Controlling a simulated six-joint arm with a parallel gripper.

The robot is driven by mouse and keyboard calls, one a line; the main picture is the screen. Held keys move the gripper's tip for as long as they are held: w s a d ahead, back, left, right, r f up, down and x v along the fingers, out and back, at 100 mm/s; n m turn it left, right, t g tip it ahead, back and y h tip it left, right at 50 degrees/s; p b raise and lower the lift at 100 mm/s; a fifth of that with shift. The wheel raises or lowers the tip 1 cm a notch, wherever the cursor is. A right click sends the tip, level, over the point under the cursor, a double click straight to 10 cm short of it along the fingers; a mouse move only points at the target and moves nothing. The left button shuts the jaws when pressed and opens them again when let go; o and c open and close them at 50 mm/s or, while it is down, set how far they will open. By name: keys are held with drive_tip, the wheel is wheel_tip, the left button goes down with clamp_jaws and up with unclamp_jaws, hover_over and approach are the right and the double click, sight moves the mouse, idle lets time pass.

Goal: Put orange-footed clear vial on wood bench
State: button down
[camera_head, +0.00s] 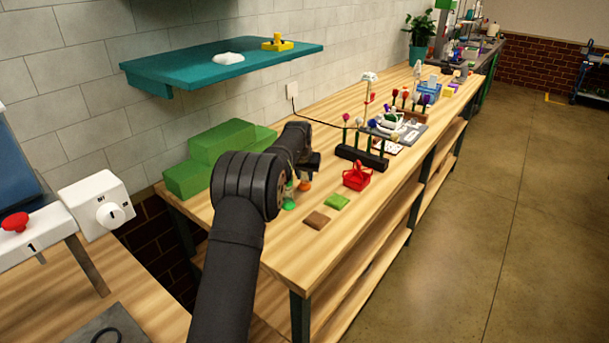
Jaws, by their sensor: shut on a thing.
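My gripper (309,166) is over the wooden bench, partly hidden by my dark arm. It is shut on the orange-footed clear vial, whose orange foot (305,185) shows just below the jaws. The vial's clear body is hardly visible, and I cannot tell whether the foot touches the bench. A green-footed vial (289,204) stands on the bench just left of and nearer than the orange foot. The wood bench (285,250) runs from the near left to the far right.
Green blocks (221,142) lie behind my arm by the wall. A red basket (356,178), a green square (337,202) and a brown square (317,220) sit to the right. A black rack (362,156) with flowers stands farther back. A teal shelf (200,75) overhangs. The bench's front strip is clear.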

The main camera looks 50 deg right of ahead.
drive_tip(key=shift+f, duration=0.15)
drive_tip(key=c, duration=1.1)
unclamp_jaws()
drive_tip(key=v, duration=1.2)
drive_tip(key=shift+s, duration=0.1)
